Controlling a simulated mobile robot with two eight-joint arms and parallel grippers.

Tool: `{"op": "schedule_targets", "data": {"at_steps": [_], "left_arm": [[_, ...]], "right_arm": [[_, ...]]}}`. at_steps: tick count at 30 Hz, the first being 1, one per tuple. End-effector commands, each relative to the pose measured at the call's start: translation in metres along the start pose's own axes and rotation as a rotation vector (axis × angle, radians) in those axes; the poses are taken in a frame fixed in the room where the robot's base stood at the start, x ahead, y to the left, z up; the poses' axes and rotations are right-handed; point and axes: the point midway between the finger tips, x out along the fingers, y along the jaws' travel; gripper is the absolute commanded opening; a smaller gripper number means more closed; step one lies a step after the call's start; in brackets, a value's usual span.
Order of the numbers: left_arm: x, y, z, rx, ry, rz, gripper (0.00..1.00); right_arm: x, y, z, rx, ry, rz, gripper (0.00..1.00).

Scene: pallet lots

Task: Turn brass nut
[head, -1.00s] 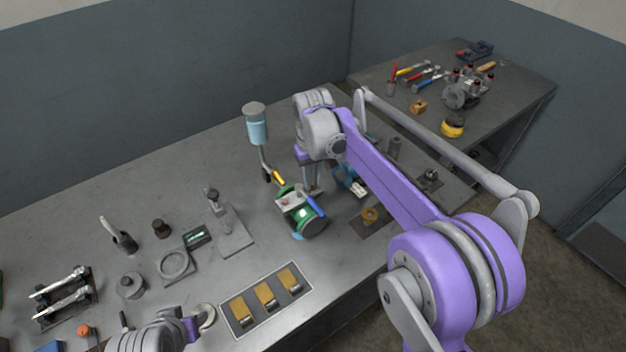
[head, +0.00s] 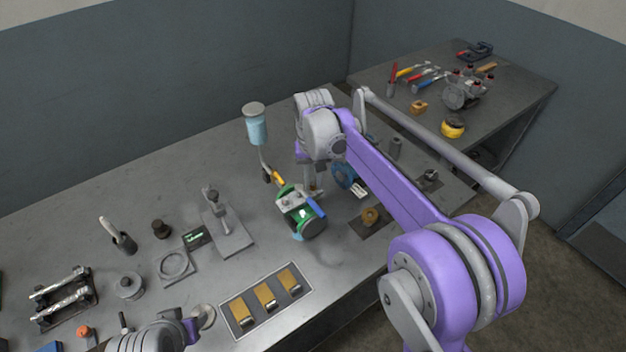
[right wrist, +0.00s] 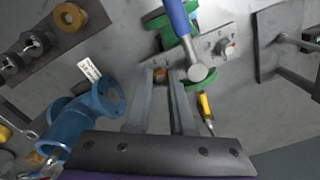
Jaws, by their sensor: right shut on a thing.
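My right gripper (head: 314,188) reaches down at the far side of the green valve assembly (head: 299,214). In the right wrist view its two long fingers (right wrist: 168,75) are closed around a small brass-coloured piece, the brass nut (right wrist: 161,73), beside the grey plate of the green assembly (right wrist: 205,50). The fingers hide most of the nut. A blue-handled tool (right wrist: 180,18) lies over the green assembly, close to the fingertips. My left gripper (head: 198,326) shows only in part at the bottom of the head view, and its jaws are unclear.
A blue flanged pipe (right wrist: 85,115) stands close beside the right fingers. A dark plate with a brass ring (head: 370,216) lies nearby. A tray with brass blocks (head: 240,325) is at the front. A grey stand (head: 228,238) is left of the green assembly. The back left bench is clear.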

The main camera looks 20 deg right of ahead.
Motion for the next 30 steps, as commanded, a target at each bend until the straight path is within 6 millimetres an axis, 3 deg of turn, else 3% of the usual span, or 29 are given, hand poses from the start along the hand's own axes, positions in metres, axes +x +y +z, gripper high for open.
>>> {"op": "schedule_targets", "data": {"at_steps": [2, 3, 7, 19, 30], "left_arm": [[0.000, 0.000, 0.000, 0.000, 0.000, 0.000, 0.50], [0.000, 0.000, 0.000, 0.000, 0.000, 0.000, 0.50], [0.000, 0.000, 0.000, 0.000, 0.000, 0.000, 0.50], [-0.001, 0.000, -0.001, 0.000, 0.001, 0.000, 0.50], [-0.005, 0.000, -0.006, 0.000, 0.006, 0.000, 0.50]], "right_arm": [[-0.001, 0.000, 0.000, 0.000, 0.001, 0.000, 0.00], [-0.001, 0.000, 0.000, 0.000, 0.001, 0.000, 0.27], [0.000, 0.000, 0.000, -0.001, 0.001, 0.000, 0.50], [-0.008, 0.000, 0.000, -0.001, 0.000, 0.000, 0.51], [-0.078, 0.000, 0.000, -0.001, 0.001, 0.000, 0.51]]}}
